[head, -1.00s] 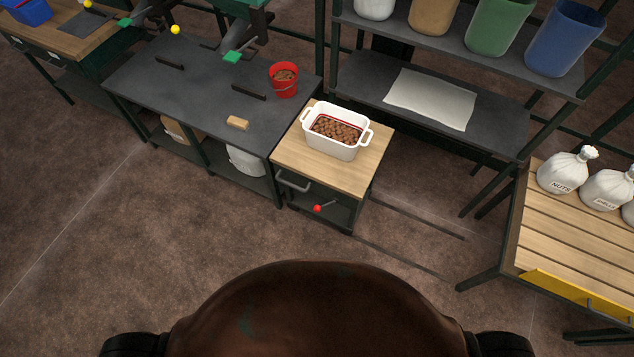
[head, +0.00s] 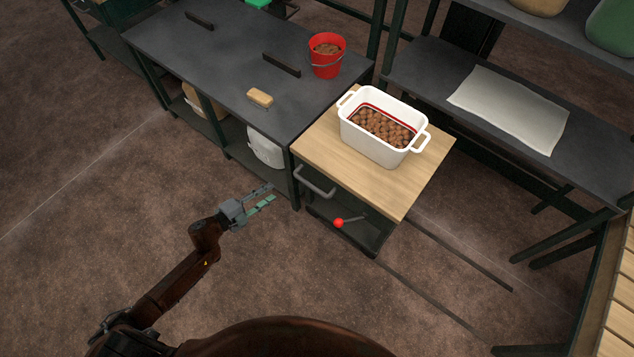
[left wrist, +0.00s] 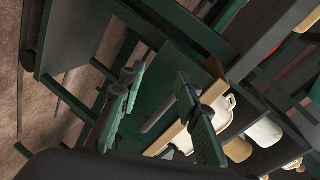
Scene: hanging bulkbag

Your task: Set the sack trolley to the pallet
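A wooden-topped trolley (head: 420,183), which I take for the sack trolley, stands against the right end of the dark bench. It has a grey bar handle (head: 315,186) and a lever with a red knob (head: 338,222) on its front. A white tub (head: 372,142) of brown nuts sits on top. My left gripper (head: 265,198) is open and empty, left of the handle and apart from it. Its two green-padded fingers (left wrist: 155,105) stand apart in the left wrist view. A slatted wooden top (head: 615,300) shows at the right edge; I cannot tell if it is the pallet. My right gripper is out of view.
Two dark floor rails (head: 462,256) run from the trolley to the lower right. The dark bench (head: 215,75) carries a red bucket (head: 326,70) and a tan block (head: 260,97). A shelf rack (head: 450,70) stands behind. The floor in front is clear.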

